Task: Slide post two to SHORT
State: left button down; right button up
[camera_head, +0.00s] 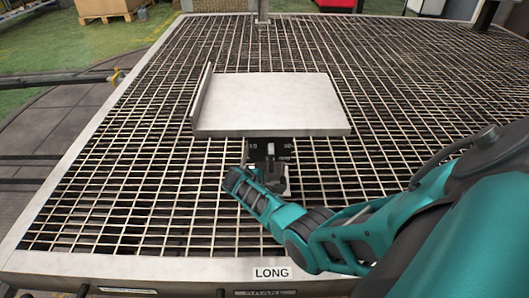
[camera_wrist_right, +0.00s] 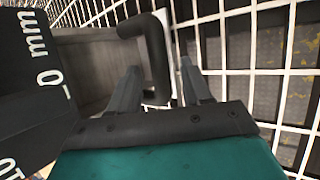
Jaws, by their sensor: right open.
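A dark fitting (camera_head: 268,152) with small white marks stands on the grating just in front of the pale plate. I cannot tell whether it is post two. My right arm reaches in from the right, its hand low at the front of this fitting. In the right wrist view my right gripper (camera_wrist_right: 160,67) is open, with a dark bent handle (camera_wrist_right: 155,45) at its fingertips, seemingly between or just beyond them; contact is unclear. A dark block (camera_wrist_right: 32,90) with white "mm" lettering is at the left there. A "LONG" label (camera_head: 272,273) is on the front rim. No SHORT label shows. My left gripper is out of view.
The pale plate (camera_head: 270,105) with a raised left edge lies over the wide metal grating (camera_head: 130,190). The grating is mostly clear on both sides. A pale frame (camera_head: 65,180) borders it. A cardboard box (camera_head: 105,8) stands beyond the far left corner.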

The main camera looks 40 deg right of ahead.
grip_shut()
dwell(0.3)
dwell(0.3)
